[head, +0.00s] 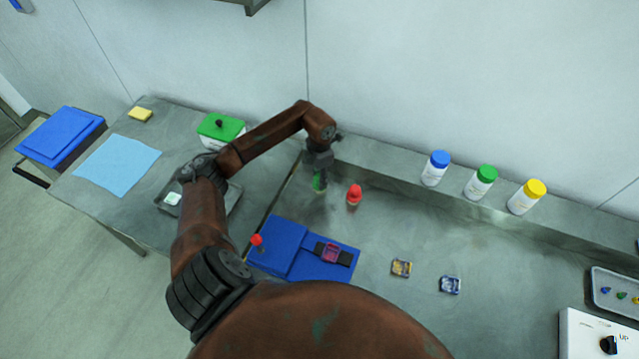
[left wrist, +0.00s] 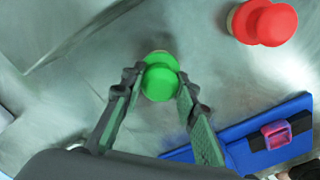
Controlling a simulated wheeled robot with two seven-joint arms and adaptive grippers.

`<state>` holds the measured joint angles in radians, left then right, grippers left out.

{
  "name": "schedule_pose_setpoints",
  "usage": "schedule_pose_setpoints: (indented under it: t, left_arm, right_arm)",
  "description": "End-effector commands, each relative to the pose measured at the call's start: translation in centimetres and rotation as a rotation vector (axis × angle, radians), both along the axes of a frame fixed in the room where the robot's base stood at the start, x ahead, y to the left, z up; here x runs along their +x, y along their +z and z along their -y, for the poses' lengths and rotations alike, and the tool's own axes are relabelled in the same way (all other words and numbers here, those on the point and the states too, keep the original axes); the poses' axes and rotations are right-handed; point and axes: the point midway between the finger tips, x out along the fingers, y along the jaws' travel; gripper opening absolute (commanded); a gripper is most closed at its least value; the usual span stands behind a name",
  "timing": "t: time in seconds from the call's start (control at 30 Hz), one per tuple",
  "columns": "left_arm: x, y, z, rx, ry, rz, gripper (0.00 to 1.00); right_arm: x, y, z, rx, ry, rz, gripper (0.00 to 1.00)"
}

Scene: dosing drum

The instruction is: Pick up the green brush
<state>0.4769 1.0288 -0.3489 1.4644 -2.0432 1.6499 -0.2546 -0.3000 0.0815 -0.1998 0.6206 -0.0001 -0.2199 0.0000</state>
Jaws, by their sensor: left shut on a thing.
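The green brush (head: 318,184) is under my left gripper (head: 319,170) on the grey worktop in the head view, mostly hidden by it. In the left wrist view the round green top of the brush (left wrist: 160,81) sits between the two fingertips of my left gripper (left wrist: 160,88), which is shut on it. I cannot tell whether its base touches the worktop. A red brush (head: 354,194) stands close to its right, apart from the gripper; it also shows in the left wrist view (left wrist: 264,22). My right gripper is not in view.
A blue mat (head: 285,240) with a dark strap and pink-framed piece lies nearer me. White bottles with blue (head: 436,168), green (head: 481,182) and yellow (head: 527,197) caps stand on the back ledge. A green-lidded box (head: 220,130) is left. Worktop right of the red brush is mostly clear.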

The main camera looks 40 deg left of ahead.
Motion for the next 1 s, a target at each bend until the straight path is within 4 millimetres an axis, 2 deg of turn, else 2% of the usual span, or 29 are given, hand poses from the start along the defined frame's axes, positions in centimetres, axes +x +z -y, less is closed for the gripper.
schedule_pose_setpoints:
  t: [0.37,0.53,0.63,0.9,1.0]
  left_arm:
    - [0.1,0.3,0.0,0.000,0.000,0.001,0.03]
    - [0.1,1.6,-0.1,0.002,0.000,0.002,0.03]
    - [0.1,3.3,-0.1,0.004,-0.001,0.004,0.03]
    - [-5.0,9.4,1.6,0.005,-0.003,0.003,0.03]
    - [-7.7,10.2,2.4,0.005,-0.003,-0.002,0.03]
  right_arm:
    - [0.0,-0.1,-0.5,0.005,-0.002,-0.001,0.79]
    - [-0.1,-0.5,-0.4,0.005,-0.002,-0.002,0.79]
    - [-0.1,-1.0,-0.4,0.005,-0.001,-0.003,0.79]
    - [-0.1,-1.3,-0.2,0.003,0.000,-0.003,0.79]
    - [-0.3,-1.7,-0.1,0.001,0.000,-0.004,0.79]
